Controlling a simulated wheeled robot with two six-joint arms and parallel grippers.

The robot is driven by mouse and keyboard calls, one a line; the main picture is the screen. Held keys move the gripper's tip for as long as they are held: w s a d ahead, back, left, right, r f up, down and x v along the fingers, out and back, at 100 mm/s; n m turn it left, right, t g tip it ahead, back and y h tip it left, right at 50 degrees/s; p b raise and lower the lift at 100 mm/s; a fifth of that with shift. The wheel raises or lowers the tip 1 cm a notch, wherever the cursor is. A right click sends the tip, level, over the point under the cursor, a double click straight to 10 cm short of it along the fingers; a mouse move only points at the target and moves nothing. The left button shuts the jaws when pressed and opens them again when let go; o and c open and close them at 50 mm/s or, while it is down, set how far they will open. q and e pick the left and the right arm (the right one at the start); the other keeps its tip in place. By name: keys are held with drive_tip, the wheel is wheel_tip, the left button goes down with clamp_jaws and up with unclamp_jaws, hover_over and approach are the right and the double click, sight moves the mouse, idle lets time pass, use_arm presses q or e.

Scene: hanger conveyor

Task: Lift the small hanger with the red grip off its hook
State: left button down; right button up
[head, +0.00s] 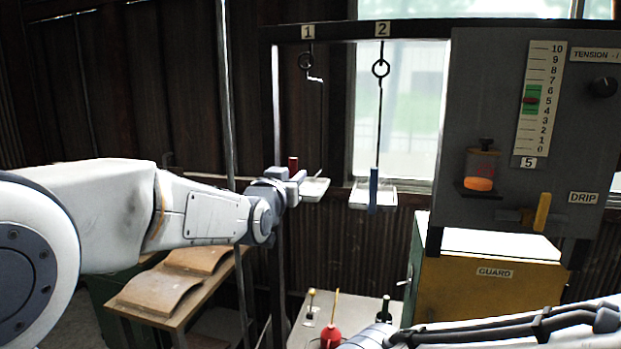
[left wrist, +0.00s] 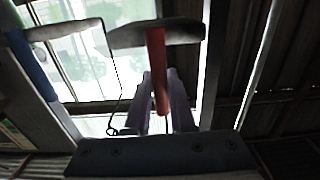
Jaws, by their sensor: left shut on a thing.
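The small hanger with the red grip (head: 293,163) is at station 1, with a thin wire and a small white pan (head: 314,188). My left gripper (head: 296,184) is shut on the red grip, beside the pan. In the left wrist view the red grip (left wrist: 157,72) stands between the two fingers (left wrist: 164,88), below the pan (left wrist: 155,36). The hook (head: 307,62) hangs under the "1" label. The wire's top end shows close to the hook's lower end; I cannot tell whether they touch. My right arm shows at the lower right, its gripper out of view.
A hanger with a blue grip (head: 373,188) and white pan hangs from hook 2 (head: 381,68), close on the right. A grey tension panel (head: 490,80) and a yellow guard box (head: 480,295) stand further right. A low table (head: 300,312) with small items is below.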

use_arm(q)
drive_tip(key=shift+r+b+v, duration=0.2)
drive_tip(key=shift+b+v, duration=0.85)
drive_tip(key=shift+v, duration=0.75)
drive_tip(key=s+a+f+b, duration=0.2)
drive_tip(key=s+f+b, duration=0.1)
drive_tip(key=s+b, duration=0.2)
drive_tip(key=shift+d+b+v, duration=0.2)
drive_tip(key=shift+b+v, duration=0.2)
drive_tip(key=shift+v, duration=0.9)
idle(0.3)
